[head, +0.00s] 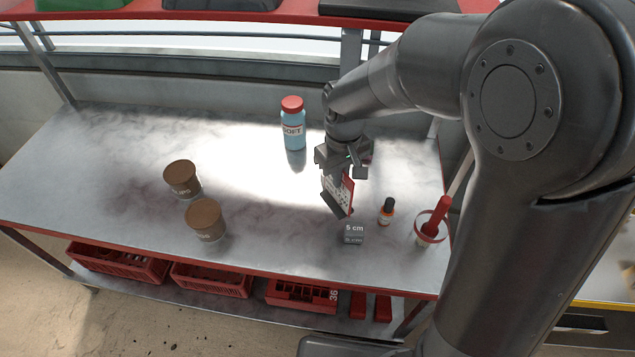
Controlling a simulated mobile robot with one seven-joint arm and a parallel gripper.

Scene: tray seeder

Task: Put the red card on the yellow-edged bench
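A red card (347,191) with a pale, dotted face is directly under my gripper (342,177), toward the right of the red-edged metal table. The card stands steeply tilted, with a dark piece along its lower left edge. My gripper points down at the card's top and hides part of it. I cannot tell whether the fingers grip the card or whether it touches the tabletop. The yellow-edged bench (605,303) shows only in part at the lower right, behind my arm.
On the table (110,190) are a blue bottle (293,128), two brown-lidded tubs (182,177) (205,217), a grey 5 cm block (353,234), a small dark-capped bottle (386,212) and a red-rimmed cup (430,230). Red crates (210,281) sit below. A red shelf (280,17) runs above.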

